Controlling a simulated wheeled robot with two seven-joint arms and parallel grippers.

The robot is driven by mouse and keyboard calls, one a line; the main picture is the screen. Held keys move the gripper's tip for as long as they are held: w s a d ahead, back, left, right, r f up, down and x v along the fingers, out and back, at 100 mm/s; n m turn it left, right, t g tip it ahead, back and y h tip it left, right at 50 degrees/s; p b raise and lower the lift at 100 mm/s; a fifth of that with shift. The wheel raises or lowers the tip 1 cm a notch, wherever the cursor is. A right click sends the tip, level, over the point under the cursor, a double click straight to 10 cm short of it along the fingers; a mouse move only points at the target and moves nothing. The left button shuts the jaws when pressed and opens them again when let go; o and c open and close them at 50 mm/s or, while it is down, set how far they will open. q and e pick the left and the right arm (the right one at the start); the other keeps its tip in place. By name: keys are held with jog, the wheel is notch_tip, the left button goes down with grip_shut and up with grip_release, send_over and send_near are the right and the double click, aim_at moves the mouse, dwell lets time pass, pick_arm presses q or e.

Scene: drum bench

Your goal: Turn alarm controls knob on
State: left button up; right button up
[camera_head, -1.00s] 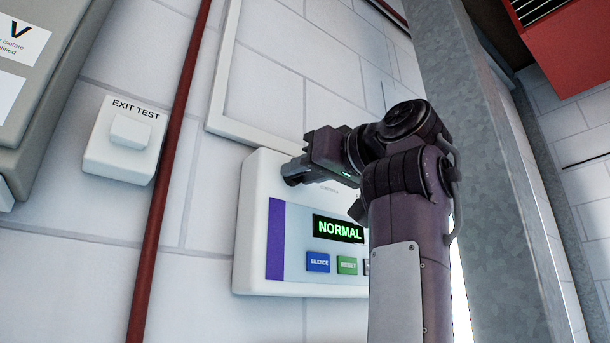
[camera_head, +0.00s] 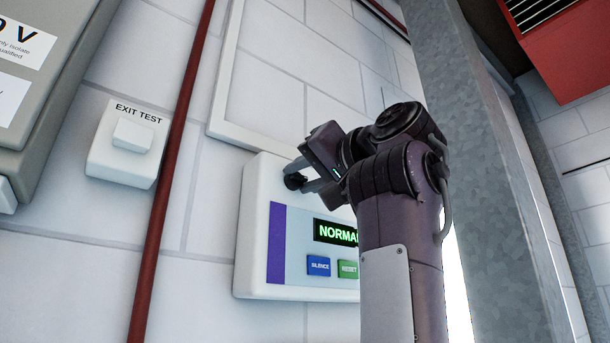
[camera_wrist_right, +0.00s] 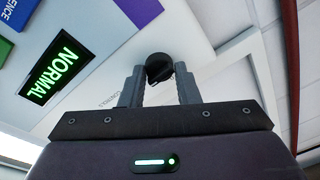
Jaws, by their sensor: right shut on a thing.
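The alarm control panel (camera_head: 255,215) is a white box on the wall with a purple stripe and a green lit display (camera_head: 335,231) reading NORMAL. Its black round knob (camera_head: 293,182) is at the panel's upper part, partly hidden by my right gripper (camera_head: 304,178). In the right wrist view the knob (camera_wrist_right: 158,66) sits between the two fingertips of my right gripper (camera_wrist_right: 160,76), which is shut on it. Lettering beside the knob is partly hidden by a finger. My left gripper is in neither view.
A blue SILENCE button (camera_head: 318,265) and a green RESET button (camera_head: 348,269) sit below the display. A white EXIT TEST box (camera_head: 115,168) and a red pipe (camera_head: 165,185) are to the left. A grey metal column (camera_head: 480,170) stands close on the right of my arm.

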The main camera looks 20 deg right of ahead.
jog(key=o, duration=0.9)
jog(key=shift+o, duration=0.2)
jog(key=shift+s+d+f+b, duration=0.15)
jog(key=shift+s+b, duration=0.1)
jog(key=shift+b, duration=0.05)
jog(key=r+b+v, duration=0.1)
jog(key=b+v, duration=0.2)
jog(key=v, duration=0.4)
jog(key=shift+f+b, duration=0.35)
jog(key=shift+f, duration=0.05)
jog(key=shift+s, duration=0.1)
